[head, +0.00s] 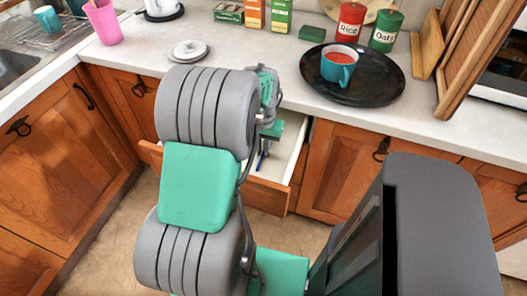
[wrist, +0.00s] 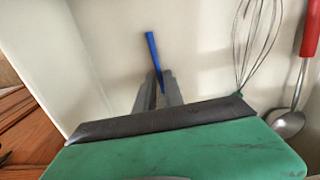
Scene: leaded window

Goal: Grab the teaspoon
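The blue handle (wrist: 153,50) of a thin utensil, which I take for the teaspoon, lies in the open drawer (head: 288,160). Its lower end runs between my fingers, and its bowl is hidden. A bit of the blue handle (head: 261,161) also shows in the head view below my gripper. My gripper (wrist: 160,82) points down into the drawer. Its two grey fingers are close together, with the blue handle in the narrow gap between them, and they look closed on it. In the head view, my arm mostly hides the gripper (head: 266,146).
A wire whisk (wrist: 255,40) and a red-handled spoon or ladle (wrist: 300,95) lie right of my gripper in the drawer. The drawer's pale wall (wrist: 60,50) is on the left. The countertop above holds a black tray (head: 385,92) with a teal mug (head: 338,70).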

